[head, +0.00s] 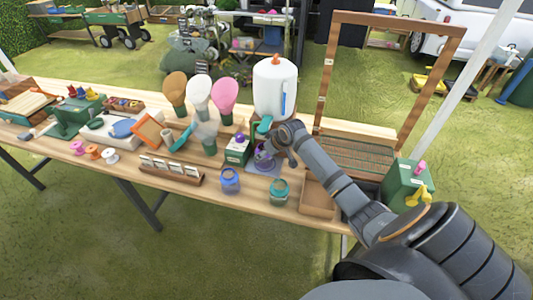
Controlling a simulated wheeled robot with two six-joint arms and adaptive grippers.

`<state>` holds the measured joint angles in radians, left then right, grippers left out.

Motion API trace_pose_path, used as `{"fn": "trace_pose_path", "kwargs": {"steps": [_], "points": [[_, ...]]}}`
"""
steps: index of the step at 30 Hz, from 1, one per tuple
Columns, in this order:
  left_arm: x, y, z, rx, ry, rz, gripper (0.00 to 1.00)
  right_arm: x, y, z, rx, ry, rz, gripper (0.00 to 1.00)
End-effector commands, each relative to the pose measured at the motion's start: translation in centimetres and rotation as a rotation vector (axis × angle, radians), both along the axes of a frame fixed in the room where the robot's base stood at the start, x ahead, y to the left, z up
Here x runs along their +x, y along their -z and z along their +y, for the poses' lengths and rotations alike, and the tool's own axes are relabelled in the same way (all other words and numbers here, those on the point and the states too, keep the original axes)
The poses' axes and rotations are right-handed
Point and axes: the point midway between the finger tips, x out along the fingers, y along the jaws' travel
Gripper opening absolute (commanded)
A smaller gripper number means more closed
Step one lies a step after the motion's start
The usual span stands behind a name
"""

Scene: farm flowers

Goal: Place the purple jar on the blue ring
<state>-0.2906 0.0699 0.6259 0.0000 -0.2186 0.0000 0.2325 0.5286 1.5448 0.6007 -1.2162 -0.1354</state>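The purple jar (264,157) stands on or just above a greyish-purple mat (255,168), near the middle of the table. My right gripper (276,146) is right at the jar and partly covers it. Its fingers are too small and overlapped to tell whether they are shut on the jar. A blue jar (230,181) and a teal jar (279,191) stand in front, toward the table's front edge. I cannot make out a separate blue ring; it may be hidden under a jar. My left gripper is not in view.
A white dispenser (274,88) stands behind my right gripper. A green box (237,151) is just left of the purple jar. A label rack (172,171), an open wooden box (317,200) and a tall wooden frame (326,75) stand nearby. The wooden table (210,193) has bare room along its front.

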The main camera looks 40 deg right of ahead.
Motion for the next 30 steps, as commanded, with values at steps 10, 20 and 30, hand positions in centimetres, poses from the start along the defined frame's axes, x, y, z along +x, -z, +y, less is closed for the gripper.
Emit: {"fn": "trace_pose_path", "kwargs": {"steps": [10, 20, 30], "points": [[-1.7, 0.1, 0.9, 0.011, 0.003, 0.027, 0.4, 0.0, 0.4, 0.0, 0.0, 0.0, 0.0, 0.84], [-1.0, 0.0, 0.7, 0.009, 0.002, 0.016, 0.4, 0.0, 0.0, 0.0, -0.001, 0.0, -0.002, 0.84], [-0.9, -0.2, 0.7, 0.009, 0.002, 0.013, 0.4, -3.8, -6.2, -0.7, -0.011, -0.003, -0.002, 0.84]]}}
